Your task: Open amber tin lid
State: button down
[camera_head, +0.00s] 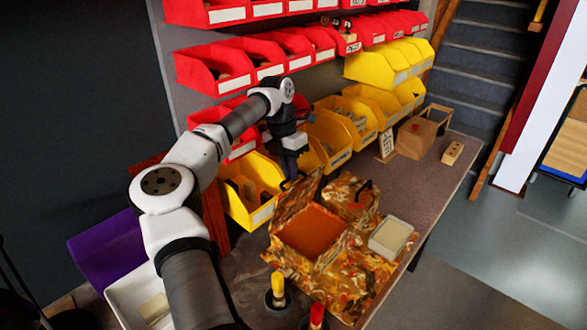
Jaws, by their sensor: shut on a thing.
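An amber-and-brown patterned tin (313,235) stands open on the bench, its plain orange inside showing. Its lid (296,201) is raised and tilted up along the tin's back left side. My gripper (288,177) is at the lid's upper edge, shut on what looks like the lid's dark handle. The fingertips are small and dark here, so the exact contact is hard to see.
A similar patterned box (351,194) with a dark loop handle stands just behind. A pale rectangular dish (391,236) is to the right. Yellow-topped (278,286) and red-topped (317,317) items stand in front. Yellow bins (247,190) stand close behind my gripper.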

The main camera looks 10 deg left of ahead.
jog(key=shift+s+a+f, duration=0.15)
jog(key=shift+f, duration=0.45)
jog(key=c, duration=1.5)
grip_release()
jog(key=shift+w+f, duration=0.15)
jog(key=shift+w, duration=0.1)
jog(key=r, duration=0.2)
jog(key=r+b, duration=0.1)
jog(key=r, duration=0.2)
jog(key=a+r, duration=0.1)
jog(key=r, duration=0.2)
jog(key=shift+w+b, duration=0.35)
